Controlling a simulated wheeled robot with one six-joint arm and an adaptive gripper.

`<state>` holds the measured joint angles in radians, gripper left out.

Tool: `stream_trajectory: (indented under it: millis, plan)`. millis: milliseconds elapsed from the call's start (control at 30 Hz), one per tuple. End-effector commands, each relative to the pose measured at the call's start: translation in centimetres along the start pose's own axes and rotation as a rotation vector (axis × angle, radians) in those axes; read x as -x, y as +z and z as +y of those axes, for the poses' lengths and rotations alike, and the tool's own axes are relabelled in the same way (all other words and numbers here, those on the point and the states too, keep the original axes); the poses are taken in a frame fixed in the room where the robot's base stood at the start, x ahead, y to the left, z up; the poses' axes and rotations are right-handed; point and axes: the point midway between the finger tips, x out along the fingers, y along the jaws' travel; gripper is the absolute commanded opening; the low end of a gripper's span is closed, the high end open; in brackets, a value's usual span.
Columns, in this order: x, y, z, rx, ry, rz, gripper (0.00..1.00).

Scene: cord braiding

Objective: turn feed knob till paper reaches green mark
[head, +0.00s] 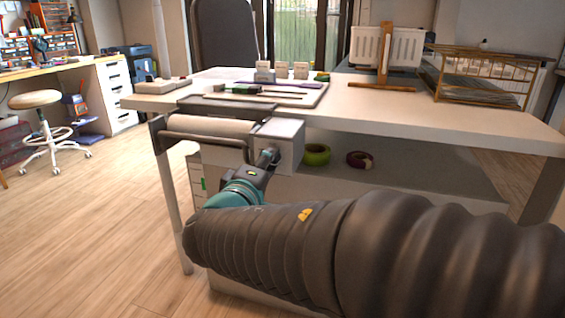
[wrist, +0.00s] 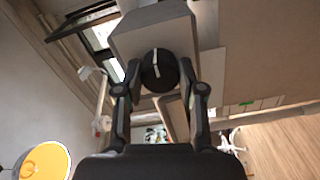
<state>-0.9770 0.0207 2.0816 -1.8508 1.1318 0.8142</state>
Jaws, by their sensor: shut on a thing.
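The feed knob (wrist: 158,70) is black and round with a white line, on the end of a grey box (wrist: 155,30). The line stands nearly upright in the wrist view. My gripper (wrist: 160,82) is shut on the knob, one finger on each side. In the head view my gripper (head: 268,158) reaches the box (head: 285,138) from below, and the knob is hidden. The paper roll (head: 210,127) lies in a dark holder at the table's front edge. A green mark (head: 203,184) shows on a white strip below it; the mark also shows in the wrist view (wrist: 247,103). I cannot make out the paper's end.
The white table (head: 440,122) carries a tray with tools, a wooden stand (head: 383,70) and a brass wire basket (head: 480,80). A green roll (head: 316,154) and a dark red roll (head: 360,160) lie on the shelf below. Open floor lies at left.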

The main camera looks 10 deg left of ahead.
Motion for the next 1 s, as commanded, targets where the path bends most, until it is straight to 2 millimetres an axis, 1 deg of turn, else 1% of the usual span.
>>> stream_trajectory:
  millis: [1000]
  plan:
    - [-0.01, 0.02, -0.12, -0.965, 0.0, -0.002, 0.04]
